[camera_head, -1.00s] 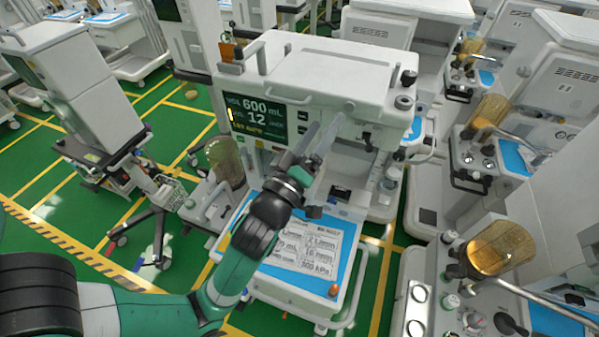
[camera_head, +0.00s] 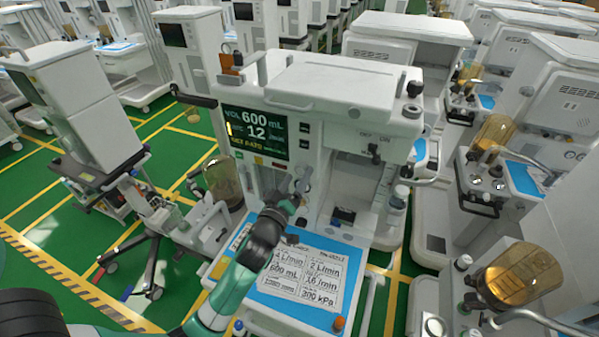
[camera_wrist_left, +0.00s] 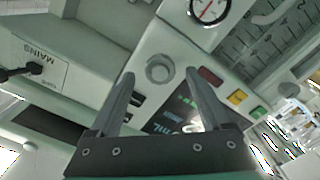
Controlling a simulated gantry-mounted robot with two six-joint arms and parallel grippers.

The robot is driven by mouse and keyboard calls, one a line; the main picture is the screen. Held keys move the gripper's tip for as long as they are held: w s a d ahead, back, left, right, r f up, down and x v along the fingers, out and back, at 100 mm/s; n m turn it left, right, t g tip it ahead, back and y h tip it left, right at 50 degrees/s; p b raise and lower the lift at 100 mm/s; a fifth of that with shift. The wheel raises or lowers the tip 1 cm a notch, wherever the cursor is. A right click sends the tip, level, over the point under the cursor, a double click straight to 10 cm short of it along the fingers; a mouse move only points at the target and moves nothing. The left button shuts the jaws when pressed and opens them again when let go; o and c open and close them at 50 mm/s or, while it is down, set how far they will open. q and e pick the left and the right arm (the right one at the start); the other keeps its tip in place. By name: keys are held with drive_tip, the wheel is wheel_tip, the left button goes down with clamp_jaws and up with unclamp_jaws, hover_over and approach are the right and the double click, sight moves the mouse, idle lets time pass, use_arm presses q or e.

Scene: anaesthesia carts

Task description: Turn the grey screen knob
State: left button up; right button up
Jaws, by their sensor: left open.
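The grey round screen knob (camera_wrist_left: 158,70) shows in the left wrist view on the pale panel, beside the dark lit screen (camera_wrist_left: 178,112). My left gripper (camera_wrist_left: 159,75) is open, and its two fingers appear on either side of the knob. I cannot tell the remaining depth or whether they touch it. In the head view my left gripper (camera_head: 302,180) is below and right of the green-lit screen (camera_head: 258,131) on the central cart. The knob cannot be made out there. My right gripper is out of view.
Red, yellow and green buttons (camera_wrist_left: 236,97) and a round gauge (camera_wrist_left: 209,10) sit near the knob. A MAINS switch (camera_wrist_left: 34,68) is on the left. A blue-edged tray with a printed card (camera_head: 300,275) lies below my arm. Other carts crowd the right.

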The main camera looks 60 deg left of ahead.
use_arm(q)
drive_tip(key=shift+x, duration=1.15)
clamp_jaws()
